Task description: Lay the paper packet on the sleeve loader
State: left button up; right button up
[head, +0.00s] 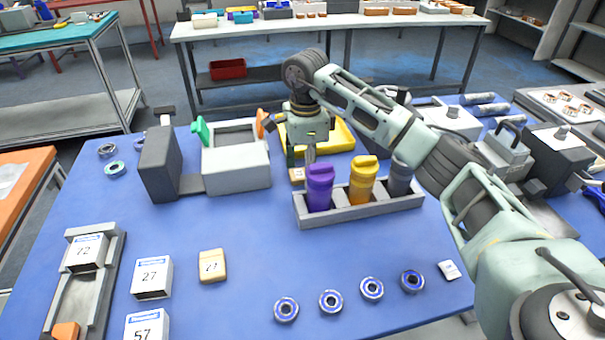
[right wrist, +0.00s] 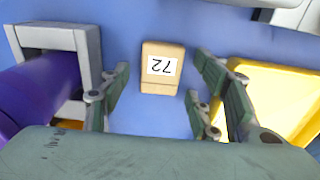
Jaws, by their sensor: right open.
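A tan paper packet with a white label reading 72 (right wrist: 161,68) lies on the blue table, between and just ahead of the fingertips of my right gripper (right wrist: 158,95). My right gripper is open, points down and holds nothing. A grey channel-shaped fixture (head: 75,298), perhaps the sleeve loader, stands at the left front with a white carton labelled 72 (head: 86,252) and an orange block in it. My left gripper is not in view.
A grey rack (head: 360,208) with purple, yellow and grey bottles stands close to my right gripper, and a yellow tray (head: 340,138) lies behind. White cartons (head: 152,277), another tan packet (head: 212,266) and several rings lie in front. A grey machine (head: 236,168) stands left.

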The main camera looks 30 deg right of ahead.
jog(key=shift+f, duration=0.1)
jog(key=shift+c, duration=0.3)
jog(key=c, duration=1.3)
